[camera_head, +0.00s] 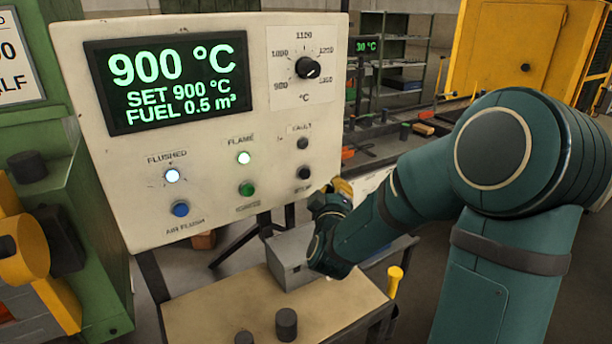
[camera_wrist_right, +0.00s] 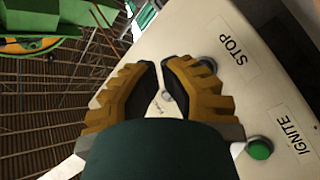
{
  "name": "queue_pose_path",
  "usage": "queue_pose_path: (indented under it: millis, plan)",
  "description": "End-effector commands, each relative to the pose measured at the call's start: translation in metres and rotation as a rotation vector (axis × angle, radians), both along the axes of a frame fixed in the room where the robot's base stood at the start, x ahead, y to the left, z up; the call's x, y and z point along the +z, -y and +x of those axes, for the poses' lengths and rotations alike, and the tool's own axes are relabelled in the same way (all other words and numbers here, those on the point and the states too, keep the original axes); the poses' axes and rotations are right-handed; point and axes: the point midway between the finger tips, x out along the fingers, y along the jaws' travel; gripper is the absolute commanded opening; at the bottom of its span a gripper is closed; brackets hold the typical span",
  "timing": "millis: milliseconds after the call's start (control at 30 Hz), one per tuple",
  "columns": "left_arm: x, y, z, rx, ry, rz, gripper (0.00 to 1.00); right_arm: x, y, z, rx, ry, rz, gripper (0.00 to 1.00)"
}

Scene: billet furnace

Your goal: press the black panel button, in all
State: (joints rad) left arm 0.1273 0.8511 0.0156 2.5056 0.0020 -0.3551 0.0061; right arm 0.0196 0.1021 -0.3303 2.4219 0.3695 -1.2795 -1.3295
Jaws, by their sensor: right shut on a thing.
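The black panel button (camera_head: 303,173) sits at the lower right of the white control panel (camera_head: 270,205), below the dark fault lamp (camera_head: 302,143). My right gripper (camera_head: 341,187) is at the panel's right edge, beside the button. In the right wrist view, the fingers of my right gripper (camera_wrist_right: 161,68) nearly meet over the panel, by the STOP label (camera_wrist_right: 232,45). One finger mostly covers the button there; contact cannot be told. What the jaws hold cannot be made out. My left gripper is not in view.
The green ignite button (camera_head: 246,189) and blue air flush button (camera_head: 180,209) are left of the black one. The flame lamp (camera_head: 243,158) and flushed lamp (camera_head: 172,175) are lit. The display (camera_head: 170,80) reads 900 °C. A grey box (camera_head: 290,262) stands on the table (camera_head: 220,310) below.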

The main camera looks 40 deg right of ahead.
Motion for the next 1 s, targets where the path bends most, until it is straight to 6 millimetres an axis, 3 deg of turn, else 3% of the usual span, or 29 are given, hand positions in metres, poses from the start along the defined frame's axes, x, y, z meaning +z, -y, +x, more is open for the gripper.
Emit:
queue_pose_path:
  millis: [200,433,1000]
  plan:
    - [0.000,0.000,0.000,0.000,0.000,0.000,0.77,0.000,0.003,0.030,0.001,-0.001,-0.001,0.00]
    - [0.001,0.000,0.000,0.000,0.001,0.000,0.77,0.000,0.006,0.051,0.001,0.000,0.000,0.00]
    - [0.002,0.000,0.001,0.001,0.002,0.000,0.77,0.000,0.006,0.058,0.000,0.000,0.000,0.00]
